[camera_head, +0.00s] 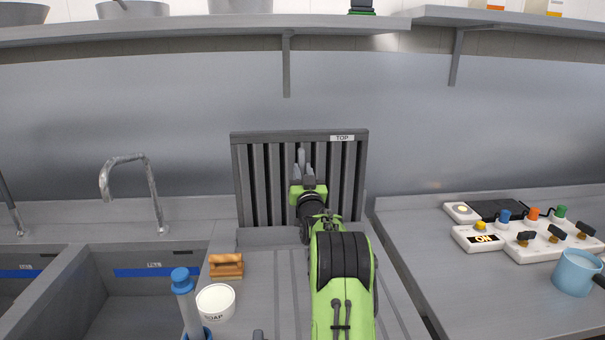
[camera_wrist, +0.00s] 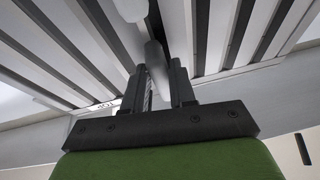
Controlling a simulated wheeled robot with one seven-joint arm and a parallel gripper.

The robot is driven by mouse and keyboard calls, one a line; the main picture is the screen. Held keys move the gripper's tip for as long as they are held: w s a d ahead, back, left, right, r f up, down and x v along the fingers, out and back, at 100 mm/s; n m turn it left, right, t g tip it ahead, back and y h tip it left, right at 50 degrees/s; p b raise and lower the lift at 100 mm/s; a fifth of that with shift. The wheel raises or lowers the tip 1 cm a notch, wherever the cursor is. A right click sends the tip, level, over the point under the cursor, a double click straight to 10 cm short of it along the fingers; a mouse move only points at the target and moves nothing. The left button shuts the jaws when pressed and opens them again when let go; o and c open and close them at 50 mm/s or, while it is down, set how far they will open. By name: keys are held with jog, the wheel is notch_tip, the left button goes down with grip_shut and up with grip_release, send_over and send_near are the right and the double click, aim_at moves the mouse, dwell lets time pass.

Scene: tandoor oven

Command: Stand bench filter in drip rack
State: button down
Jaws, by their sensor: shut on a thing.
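The bench filter (camera_head: 260,185), a grey slatted panel with a TOP label at its upper right, is nearly upright at the back of the draining surface in the head view. Its slats also fill the upper part of the wrist view (camera_wrist: 208,35). My gripper (camera_head: 303,165) is in front of its middle. In the wrist view my gripper (camera_wrist: 162,78) is shut on the filter's pale bar-like handle (camera_wrist: 155,55). A low grey ledge (camera_head: 265,238) lies below the filter. I cannot tell whether it is the drip rack, or whether the filter's hidden lower edge rests on it.
A sink (camera_head: 140,300) with a tap (camera_head: 155,195) is on the left. A brush (camera_head: 226,266), a SOAP tub (camera_head: 216,302) and a blue-topped tool (camera_head: 183,290) stand left of my arm. Control boxes (camera_head: 530,235) and a blue mug (camera_head: 575,272) are on the right counter. A shelf (camera_head: 200,30) hangs above.

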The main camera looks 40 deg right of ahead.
jog(key=shift+f+b, duration=0.25)
jog(key=shift+b, duration=0.2)
jog(key=shift+f+b, duration=0.9)
jog(key=shift+b, duration=0.2)
jog(key=shift+f+b, duration=0.35)
jog(key=shift+b, duration=0.05)
jog(key=c, duration=0.9)
grip_release()
jog(key=shift+s, duration=0.1)
jog(key=shift+o, duration=0.7)
jog(key=shift+f, duration=0.4)
jog(key=o, duration=0.8)
jog(key=shift+r, duration=0.15)
jog(key=shift+c, duration=0.2)
